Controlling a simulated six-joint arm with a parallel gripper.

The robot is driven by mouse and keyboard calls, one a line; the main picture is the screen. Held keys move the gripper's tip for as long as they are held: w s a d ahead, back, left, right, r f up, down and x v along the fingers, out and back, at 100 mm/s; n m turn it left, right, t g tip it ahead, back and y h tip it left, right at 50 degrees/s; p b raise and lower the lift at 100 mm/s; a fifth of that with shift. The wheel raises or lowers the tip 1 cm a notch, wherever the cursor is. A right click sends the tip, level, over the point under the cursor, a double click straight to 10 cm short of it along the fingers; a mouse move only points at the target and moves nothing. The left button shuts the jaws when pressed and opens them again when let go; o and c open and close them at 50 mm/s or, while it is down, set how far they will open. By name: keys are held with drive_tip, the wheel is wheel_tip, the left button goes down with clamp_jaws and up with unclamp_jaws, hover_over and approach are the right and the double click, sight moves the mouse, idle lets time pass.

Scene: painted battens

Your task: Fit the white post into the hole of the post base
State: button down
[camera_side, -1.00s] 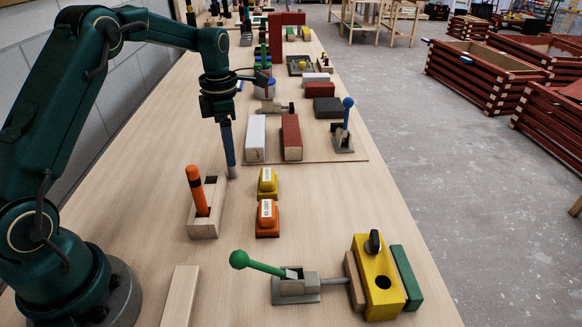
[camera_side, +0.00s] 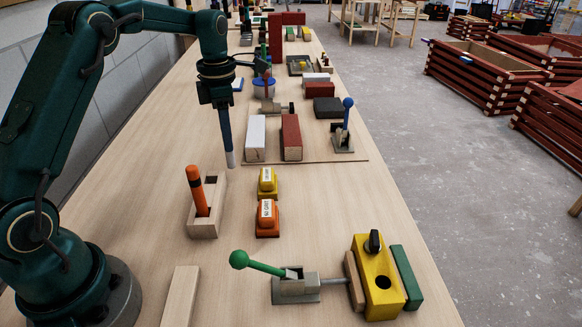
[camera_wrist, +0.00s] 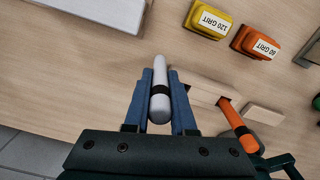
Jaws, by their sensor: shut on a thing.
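The white post (camera_wrist: 159,88), with a dark band, is clasped between the two blue fingers of my gripper (camera_wrist: 160,95). In the side view its pale lower end (camera_side: 230,159) shows below the fingers of my gripper (camera_side: 227,140), pointing down, nearly upright. The post base (camera_side: 203,224) looks to be the pale wooden block on the table, nearer the side camera than my gripper. The base also shows in the wrist view (camera_wrist: 208,94), right of the white post.
Yellow (camera_side: 267,183) and orange (camera_side: 267,220) grit blocks sit right of the base. White (camera_side: 255,138) and red (camera_side: 291,138) battens lie beyond. A green-handled clamp (camera_side: 295,288) and a yellow block (camera_side: 376,284) with a hole stand in front.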

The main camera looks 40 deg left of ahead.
drive_tip(key=shift+r, duration=0.85)
drive_tip(key=s+a+r, duration=0.6)
drive_tip(key=s+a, duration=0.2)
drive_tip(key=s+d+r+m, duration=0.1)
drive_tip(key=s+d+m, duration=0.1)
drive_tip(key=d+m, duration=2.2)
drive_tip(key=shift+r+m, duration=0.25)
drive_tip(key=shift+m, duration=2.75)
